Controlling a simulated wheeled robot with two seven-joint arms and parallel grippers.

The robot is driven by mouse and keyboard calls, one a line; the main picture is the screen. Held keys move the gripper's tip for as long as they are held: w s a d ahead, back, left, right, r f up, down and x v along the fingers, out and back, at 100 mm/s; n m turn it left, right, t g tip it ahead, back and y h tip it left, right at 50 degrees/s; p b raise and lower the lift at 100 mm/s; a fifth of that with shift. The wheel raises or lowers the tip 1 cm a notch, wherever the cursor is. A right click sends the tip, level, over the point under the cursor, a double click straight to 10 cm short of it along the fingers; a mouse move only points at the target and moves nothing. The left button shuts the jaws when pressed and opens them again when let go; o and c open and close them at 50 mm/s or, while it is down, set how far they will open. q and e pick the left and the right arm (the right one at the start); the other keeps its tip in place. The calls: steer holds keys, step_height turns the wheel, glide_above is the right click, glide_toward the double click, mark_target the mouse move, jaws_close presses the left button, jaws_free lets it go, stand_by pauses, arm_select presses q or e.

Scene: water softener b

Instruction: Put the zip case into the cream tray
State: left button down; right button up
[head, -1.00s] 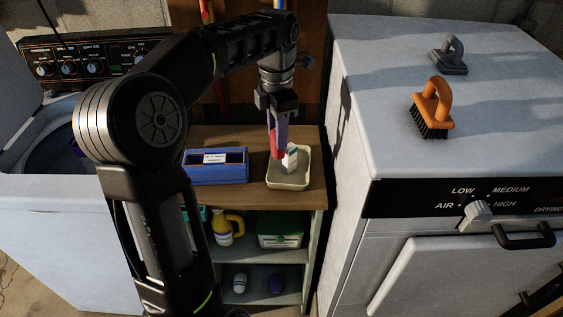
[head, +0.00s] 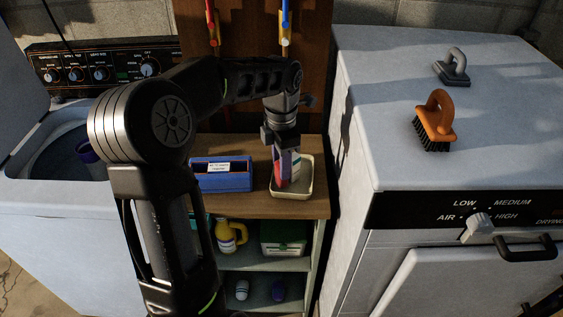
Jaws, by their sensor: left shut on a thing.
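My left gripper (head: 281,142) points down above the cream tray (head: 292,194) on the wooden shelf top. It is shut on a narrow purple and red thing, which I take for the zip case (head: 281,168). The case hangs upright, its lower end within the outline of the left part of the tray. I cannot tell whether it touches the tray floor. My right gripper is not in view.
A blue box (head: 222,182) with a white label sits left of the tray. The washer (head: 50,225) stands open at left. The dryer (head: 400,150) rises close at right, with an orange brush (head: 437,122) and a grey brush (head: 452,68) on top.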

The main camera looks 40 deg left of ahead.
arm_select(q)
steer(key=shift+f, duration=0.1)
steer(key=shift+f+b, duration=0.4)
steer(key=shift+b, duration=0.05)
steer(key=shift+f, duration=0.1)
steer(key=c, duration=1)
jaws_free()
steer(key=shift+o, duration=0.2)
steer(key=shift+r+p, duration=0.6)
steer(key=shift+r, duration=0.2)
steer(key=shift+w+r, duration=0.1)
steer(key=shift+r, duration=0.2)
step_height(320, 180, up, 5)
steer(key=shift+r+b, duration=0.2)
steer(key=shift+b, duration=0.25)
step_height(320, 180, up, 6)
steer(key=p, duration=0.4)
steer(key=shift+f, duration=0.1)
